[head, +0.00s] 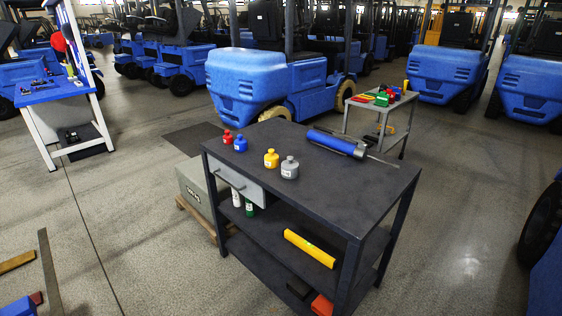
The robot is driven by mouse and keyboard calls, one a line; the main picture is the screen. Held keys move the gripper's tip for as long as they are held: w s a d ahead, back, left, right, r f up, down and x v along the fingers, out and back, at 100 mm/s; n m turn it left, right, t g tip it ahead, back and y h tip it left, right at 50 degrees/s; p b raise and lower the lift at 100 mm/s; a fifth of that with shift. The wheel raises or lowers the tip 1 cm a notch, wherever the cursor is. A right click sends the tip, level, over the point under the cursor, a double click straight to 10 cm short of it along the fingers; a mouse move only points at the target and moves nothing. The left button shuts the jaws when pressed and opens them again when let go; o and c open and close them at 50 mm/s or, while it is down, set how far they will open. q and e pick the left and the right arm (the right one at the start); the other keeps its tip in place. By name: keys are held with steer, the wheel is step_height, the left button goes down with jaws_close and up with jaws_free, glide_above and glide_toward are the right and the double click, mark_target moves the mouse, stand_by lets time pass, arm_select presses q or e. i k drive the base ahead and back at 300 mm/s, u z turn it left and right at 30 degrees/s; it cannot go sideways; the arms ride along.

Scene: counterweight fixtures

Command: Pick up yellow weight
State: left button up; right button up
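The yellow weight (271,159) stands upright on the dark top of the workbench (330,190), near its left side. A larger grey weight (289,168) stands just right of it and nearer to me. A blue weight (240,144) and a red weight (228,137) stand to its left, farther along the bench edge. All of them have a knob on top. Neither of my grippers shows in the head view.
A blue cylindrical tool (336,143) lies on the bench's back right. The front of the top is bare. A yellow bar (310,248) lies on a lower shelf. A small cart (382,105) stands behind, before blue forklifts (265,85). Open floor lies to the right.

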mark_target(272, 159)
steer(key=z, duration=0.6)
steer(key=i, duration=1.05)
steer(key=z, duration=0.4)
